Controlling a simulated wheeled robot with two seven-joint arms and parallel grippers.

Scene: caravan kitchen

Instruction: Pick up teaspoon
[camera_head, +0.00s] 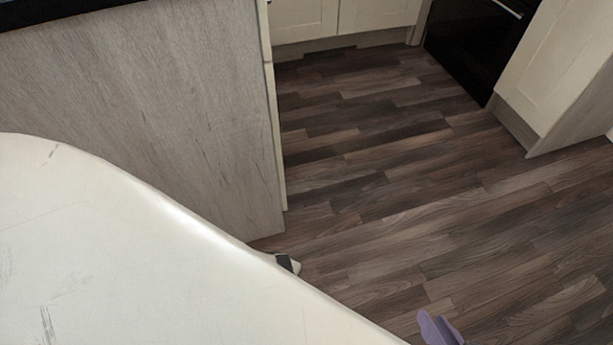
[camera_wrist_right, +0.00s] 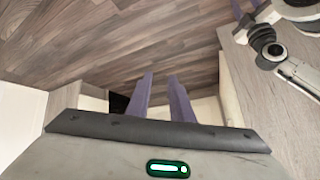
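No teaspoon shows in either view. My right gripper (camera_head: 440,326) shows at the bottom right of the head view as purple fingertips over the floor. In the right wrist view its two purple fingers (camera_wrist_right: 161,77) stand apart with nothing between them, so it is open and empty. Part of my left gripper (camera_wrist_right: 248,8) shows at the top right of the right wrist view, with purple fingers partly cut off by the frame. Its opening is unclear.
A white scuffed surface fills the head view's lower left and hides what is below. A grey wood panel (camera_head: 150,110) stands behind it. Cream cabinets (camera_head: 303,18) and a black oven (camera_head: 475,42) are farther back. The wood floor (camera_head: 400,190) between is clear.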

